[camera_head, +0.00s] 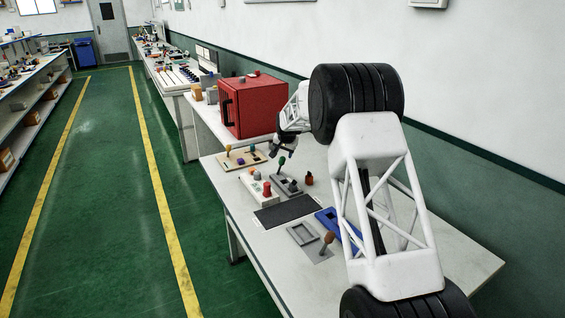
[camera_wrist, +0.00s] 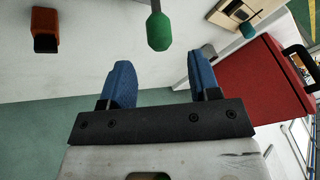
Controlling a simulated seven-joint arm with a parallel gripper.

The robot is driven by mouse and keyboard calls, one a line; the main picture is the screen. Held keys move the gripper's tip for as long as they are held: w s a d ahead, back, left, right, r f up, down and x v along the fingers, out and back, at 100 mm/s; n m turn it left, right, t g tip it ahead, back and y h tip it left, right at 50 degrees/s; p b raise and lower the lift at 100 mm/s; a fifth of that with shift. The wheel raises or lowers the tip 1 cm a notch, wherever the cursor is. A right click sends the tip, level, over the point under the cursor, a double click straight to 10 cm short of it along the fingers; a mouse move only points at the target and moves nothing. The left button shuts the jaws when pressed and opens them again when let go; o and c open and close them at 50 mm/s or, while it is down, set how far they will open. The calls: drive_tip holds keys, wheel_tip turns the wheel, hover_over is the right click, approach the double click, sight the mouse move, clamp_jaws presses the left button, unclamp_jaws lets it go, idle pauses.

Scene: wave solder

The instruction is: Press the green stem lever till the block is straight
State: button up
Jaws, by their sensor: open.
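The green stem lever (camera_head: 281,161) stands on a dark grey base (camera_head: 289,185) on the table, with its knob up. In the wrist view the green knob (camera_wrist: 159,31) hangs from the top edge on a grey stem, beyond the gap between my fingers. My gripper (camera_wrist: 160,65) is open and empty, its two blue fingers apart and not touching the knob. In the head view my gripper (camera_head: 282,149) is close above and behind the lever. A small grey block on the lever's base is too small to judge for tilt.
A red cabinet (camera_head: 253,105) stands behind the lever. A wooden board (camera_head: 233,161), a white box with a red button (camera_head: 267,189), a small orange-brown item (camera_head: 309,179), a black mat (camera_head: 288,210), a blue tray (camera_head: 350,238) and a brown-knobbed lever (camera_head: 328,238) lie around.

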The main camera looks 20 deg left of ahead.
sight(283, 157)
drive_tip(key=shift+f, duration=0.1)
drive_tip(key=shift+x, duration=3.8)
drive_tip(key=shift+w, duration=0.1)
clamp_jaws()
